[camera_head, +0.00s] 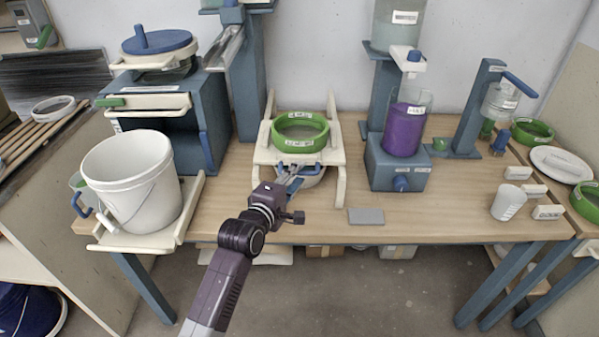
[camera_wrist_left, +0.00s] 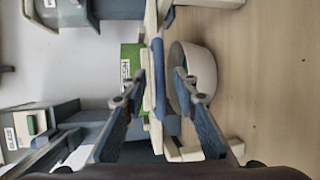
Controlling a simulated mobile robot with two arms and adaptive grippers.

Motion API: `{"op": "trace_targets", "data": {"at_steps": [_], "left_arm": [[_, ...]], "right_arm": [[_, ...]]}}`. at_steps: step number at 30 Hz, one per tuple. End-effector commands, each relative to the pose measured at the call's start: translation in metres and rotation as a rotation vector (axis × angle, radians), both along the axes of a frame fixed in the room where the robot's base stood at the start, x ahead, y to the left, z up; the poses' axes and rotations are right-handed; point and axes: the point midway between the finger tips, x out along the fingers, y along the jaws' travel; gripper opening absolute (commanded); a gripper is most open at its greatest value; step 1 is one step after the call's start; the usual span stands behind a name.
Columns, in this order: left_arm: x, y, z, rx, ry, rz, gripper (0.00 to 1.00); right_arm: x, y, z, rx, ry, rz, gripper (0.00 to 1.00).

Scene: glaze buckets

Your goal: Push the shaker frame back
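The shaker frame (camera_head: 262,158) is a cream slide on two cream rails at the middle of the table, carrying a green-rimmed sieve (camera_head: 300,143). A blue handle bar runs along its front edge; in the left wrist view the blue bar (camera_wrist_left: 158,75) lies between my fingers. My left gripper (camera_head: 291,174) is at the frame's front. Its fingers are apart, one on each side of the bar, with a gap on at least one side; contact is unclear. The sieve's green side also shows in the wrist view (camera_wrist_left: 129,62). My right gripper is out of view.
A pale bowl (camera_wrist_left: 198,68) sits below the frame. A large white bucket (camera_head: 130,185) stands to the left, and a blue stand with a purple-filled jar (camera_head: 404,130) to the right. A grey pad (camera_head: 366,216) lies near the front edge. The wall is behind.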

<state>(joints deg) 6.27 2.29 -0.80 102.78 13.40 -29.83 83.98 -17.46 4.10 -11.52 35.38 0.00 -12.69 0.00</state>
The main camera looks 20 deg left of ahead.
Motion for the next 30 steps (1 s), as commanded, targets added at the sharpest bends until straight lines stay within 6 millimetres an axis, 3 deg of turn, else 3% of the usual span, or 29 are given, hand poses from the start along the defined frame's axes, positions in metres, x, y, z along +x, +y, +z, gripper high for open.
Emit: {"op": "trace_targets", "data": {"at_steps": [6, 14, 22, 30], "left_arm": [[0.016, -0.002, -0.004, 0.001, 0.001, 0.001, 0.27], [0.018, -0.002, -0.004, 0.001, 0.000, 0.001, 0.27], [0.018, -0.002, -0.004, 0.002, 0.001, 0.001, 0.01], [0.018, -0.002, -0.004, 0.002, 0.002, 0.000, 0.00]], "right_arm": [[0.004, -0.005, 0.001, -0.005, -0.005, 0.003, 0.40], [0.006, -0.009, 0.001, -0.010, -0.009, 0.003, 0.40], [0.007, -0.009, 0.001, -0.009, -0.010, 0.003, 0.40], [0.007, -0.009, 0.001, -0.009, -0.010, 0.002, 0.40]]}}
